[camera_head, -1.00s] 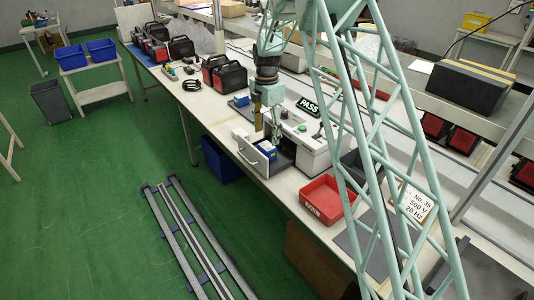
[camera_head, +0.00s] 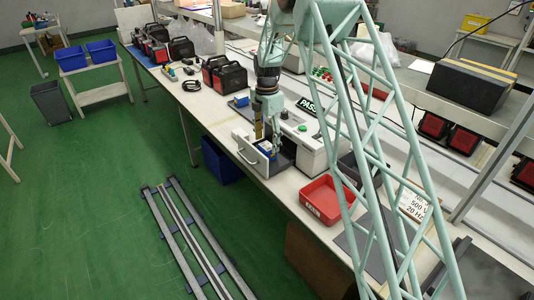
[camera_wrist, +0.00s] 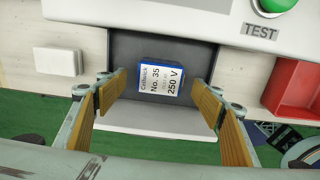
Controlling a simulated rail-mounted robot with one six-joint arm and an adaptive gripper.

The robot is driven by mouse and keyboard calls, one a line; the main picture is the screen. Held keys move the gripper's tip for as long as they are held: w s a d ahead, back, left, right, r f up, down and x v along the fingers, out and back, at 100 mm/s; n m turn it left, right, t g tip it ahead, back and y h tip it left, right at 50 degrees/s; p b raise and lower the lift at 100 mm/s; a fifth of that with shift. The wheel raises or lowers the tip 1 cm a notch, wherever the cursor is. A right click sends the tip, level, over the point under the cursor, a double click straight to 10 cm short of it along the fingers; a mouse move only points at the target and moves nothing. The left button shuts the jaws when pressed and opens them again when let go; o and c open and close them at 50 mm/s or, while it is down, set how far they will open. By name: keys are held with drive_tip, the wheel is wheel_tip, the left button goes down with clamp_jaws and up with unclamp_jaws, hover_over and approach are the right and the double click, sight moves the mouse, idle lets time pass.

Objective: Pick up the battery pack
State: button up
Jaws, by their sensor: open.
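The battery pack (camera_wrist: 160,80) is a blue block with a white label reading "No. 35" and "250 V". It sits in the grey open drawer (camera_wrist: 118,47) of the white tester (camera_head: 308,147). In the head view the pack (camera_head: 266,149) is partly hidden by my gripper. My gripper (camera_head: 266,138) points down over the drawer, open. In the wrist view its two tan-padded fingers stand to the left and right of the pack, with a gap on each side. I cannot tell how far down beside the pack the fingertips reach.
A red bin (camera_head: 329,199) stands right of the tester. A small blue box (camera_head: 240,101) lies left of it on the bench. The tester's green button (camera_wrist: 276,5) is beyond the drawer. The drawer's white front (camera_wrist: 150,118) is on the near side.

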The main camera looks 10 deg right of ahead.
sight(267, 146)
drive_tip(key=shift+f, duration=1.55)
drive_tip(key=c, duration=1.4)
drive_tip(key=shift+o, duration=0.2)
drive_tip(key=shift+r, duration=0.15)
drive_tip(key=shift+r+p, duration=0.7)
drive_tip(key=shift+r, duration=4.2)
